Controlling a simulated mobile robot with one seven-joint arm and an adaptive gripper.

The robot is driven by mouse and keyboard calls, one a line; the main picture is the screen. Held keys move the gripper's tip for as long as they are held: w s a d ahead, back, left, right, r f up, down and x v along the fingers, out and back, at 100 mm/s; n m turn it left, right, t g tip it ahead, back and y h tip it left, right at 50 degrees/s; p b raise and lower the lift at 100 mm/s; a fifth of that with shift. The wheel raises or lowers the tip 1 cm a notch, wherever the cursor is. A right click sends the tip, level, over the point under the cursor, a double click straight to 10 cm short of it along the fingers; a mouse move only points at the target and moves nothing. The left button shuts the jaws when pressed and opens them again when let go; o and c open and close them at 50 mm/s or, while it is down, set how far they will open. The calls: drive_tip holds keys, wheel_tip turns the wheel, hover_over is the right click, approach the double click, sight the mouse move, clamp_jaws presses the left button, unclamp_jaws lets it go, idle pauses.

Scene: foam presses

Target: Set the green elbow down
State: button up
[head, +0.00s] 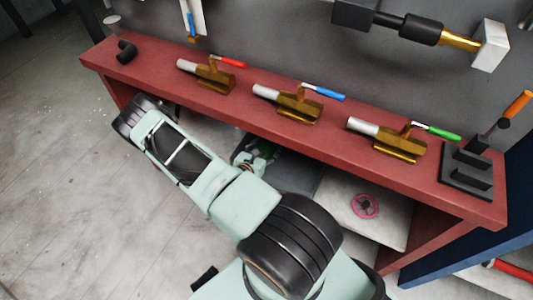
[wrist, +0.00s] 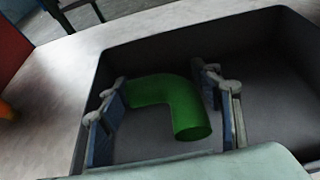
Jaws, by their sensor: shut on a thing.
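The green elbow (wrist: 168,92) is a bent tube between the two fingers of my gripper (wrist: 163,112) in the wrist view. My gripper is shut on it. The elbow is over or inside a dark grey bin (wrist: 270,60); I cannot tell whether it touches the floor of the bin. In the head view my gripper (head: 256,158) is below the front edge of the red bench, and a little of the green elbow (head: 266,148) shows there. The dark bin (head: 297,180) is partly hidden by my arm and the bench.
The red bench (head: 230,107) overhangs the bin. On it stand several brass valves with coloured handles, a black elbow (head: 126,52) and a dark stand (head: 467,178). A pink handwheel (head: 364,206) lies on the pale lower shelf. The floor at left is clear.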

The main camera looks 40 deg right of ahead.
sight(266, 152)
drive_tip(key=shift+w+d+f+b, duration=0.1)
drive_tip(key=shift+f+b, duration=0.25)
drive_tip(key=shift+f, duration=1.25)
drive_tip(key=shift+f+b, duration=0.45)
drive_tip(key=shift+f, duration=0.15)
drive_tip(key=o, duration=1.4)
drive_tip(key=shift+c, duration=0.2)
drive_tip(key=shift+r, duration=0.25)
drive_tip(key=p+v, duration=0.3)
drive_tip(key=v, duration=0.9)
drive_tip(key=shift+r, duration=0.4)
